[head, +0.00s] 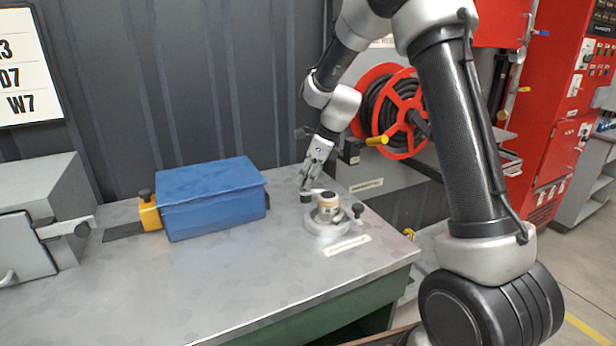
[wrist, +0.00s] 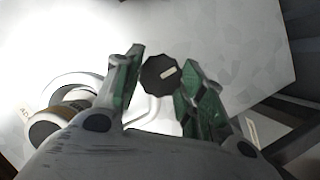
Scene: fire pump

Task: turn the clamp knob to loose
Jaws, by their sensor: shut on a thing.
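The clamp (head: 322,226) is a pale round metal fixture on the grey bench, holding a part with a tan band (head: 328,199). The black clamp knob (head: 306,197) stands at its left side. My gripper (head: 307,187) reaches down onto this knob from above. In the wrist view the faceted knob (wrist: 158,76), with a pale mark on top, sits between the two green-padded fingers of my gripper (wrist: 160,82), which is shut on it. The clamp and the tan-banded part (wrist: 75,98) show at the left there. The knob's stem is mostly hidden.
A second black knob (head: 358,209) sticks up at the clamp's right. A blue box (head: 212,200) and a yellow block (head: 149,214) stand left on the bench (head: 230,290). A red hose reel (head: 400,112) is behind. The bench front is clear.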

